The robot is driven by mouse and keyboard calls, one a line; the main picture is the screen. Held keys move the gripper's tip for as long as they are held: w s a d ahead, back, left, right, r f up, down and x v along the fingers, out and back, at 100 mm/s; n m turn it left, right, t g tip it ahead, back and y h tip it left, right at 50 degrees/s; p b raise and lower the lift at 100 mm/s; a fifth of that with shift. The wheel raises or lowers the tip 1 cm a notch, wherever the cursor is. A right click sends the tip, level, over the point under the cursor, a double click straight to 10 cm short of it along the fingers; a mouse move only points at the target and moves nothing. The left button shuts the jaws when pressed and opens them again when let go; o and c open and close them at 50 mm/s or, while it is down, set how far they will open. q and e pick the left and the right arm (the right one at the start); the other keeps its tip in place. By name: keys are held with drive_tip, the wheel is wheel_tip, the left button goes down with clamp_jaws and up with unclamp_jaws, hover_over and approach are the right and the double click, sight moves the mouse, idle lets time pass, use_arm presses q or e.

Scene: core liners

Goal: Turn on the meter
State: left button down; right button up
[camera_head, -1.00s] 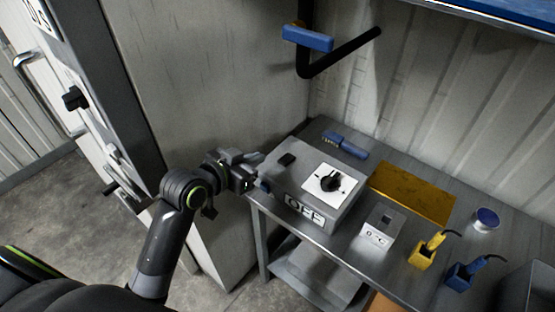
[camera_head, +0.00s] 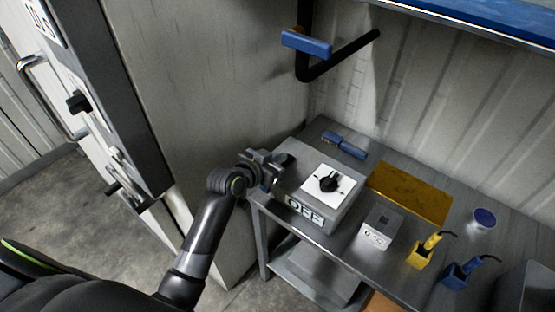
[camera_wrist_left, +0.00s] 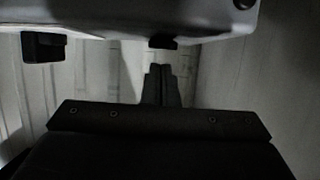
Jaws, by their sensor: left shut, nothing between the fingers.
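The meter is a grey box (camera_head: 338,215) on the metal table, with a white dial plate (camera_head: 343,192) and a black knob (camera_head: 328,184) on top. Its front label (camera_head: 303,210) reads OFF. My left gripper (camera_head: 278,170) is at the box's left rear corner, overlapping it in the head view; whether it touches cannot be told. In the left wrist view the left fingers (camera_wrist_left: 161,84) are together and empty. A pale, rounded surface with dark parts below it fills the top of that view; I cannot tell what it is. My right gripper is not in view.
A blue-handled tool (camera_head: 345,145) lies behind the box. A yellow plate (camera_head: 410,190), a small grey device (camera_head: 380,227), yellow (camera_head: 424,250) and blue (camera_head: 460,272) plug-like pieces and a round blue-topped tin (camera_head: 484,218) are to the right. A tall cabinet stands left.

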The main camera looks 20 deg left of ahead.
use_arm(q)
drive_tip(key=shift+s+f, duration=0.1)
drive_tip(key=shift+f, duration=0.4)
